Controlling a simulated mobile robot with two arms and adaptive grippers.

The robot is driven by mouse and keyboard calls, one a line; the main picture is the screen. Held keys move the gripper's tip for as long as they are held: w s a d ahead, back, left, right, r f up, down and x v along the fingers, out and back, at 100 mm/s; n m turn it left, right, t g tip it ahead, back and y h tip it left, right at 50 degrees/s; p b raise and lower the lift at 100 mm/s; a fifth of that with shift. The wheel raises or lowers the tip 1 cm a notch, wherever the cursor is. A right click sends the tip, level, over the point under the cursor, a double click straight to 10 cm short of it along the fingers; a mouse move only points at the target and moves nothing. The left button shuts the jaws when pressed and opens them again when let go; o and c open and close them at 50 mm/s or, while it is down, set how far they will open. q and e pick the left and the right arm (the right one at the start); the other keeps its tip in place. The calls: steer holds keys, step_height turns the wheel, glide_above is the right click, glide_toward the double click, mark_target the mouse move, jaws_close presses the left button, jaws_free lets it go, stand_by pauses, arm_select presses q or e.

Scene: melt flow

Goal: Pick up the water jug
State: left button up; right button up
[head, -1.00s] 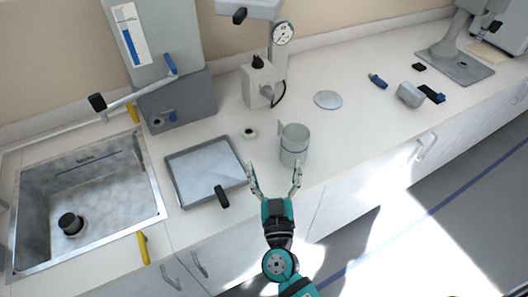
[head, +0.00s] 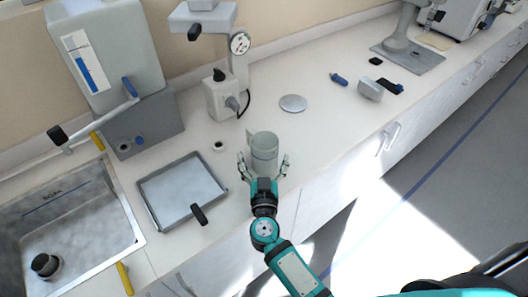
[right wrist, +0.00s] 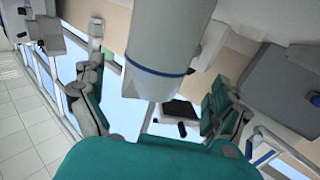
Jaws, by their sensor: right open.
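The water jug (head: 264,147) is a pale grey-green cylinder standing upright on the counter near its front edge. In the right wrist view the jug (right wrist: 165,35) fills the top middle, with a dark blue band around it. My right gripper (head: 264,165) is open, with one finger on each side of the jug in the head view. In the right wrist view the open fingers (right wrist: 160,105) stand left and right, with the jug beyond and between them. I cannot tell whether they touch it. My left gripper is not in view.
A shallow metal tray (head: 150,207) with a black handle lies left of the jug. A sink (head: 128,228) is at the far left. A gauge stand (head: 222,98) stands behind the jug, and a round disc (head: 293,103) lies right of it.

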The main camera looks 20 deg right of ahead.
mark_target(265, 146)
steer(key=x, duration=0.5)
steer(key=shift+d+r, duration=0.15)
steer(key=shift+d, duration=0.1)
steer(key=shift+s, duration=0.1)
steer(key=shift+c, duration=0.4)
steer(key=c, duration=1.2)
steer(key=shift+c, duration=0.2)
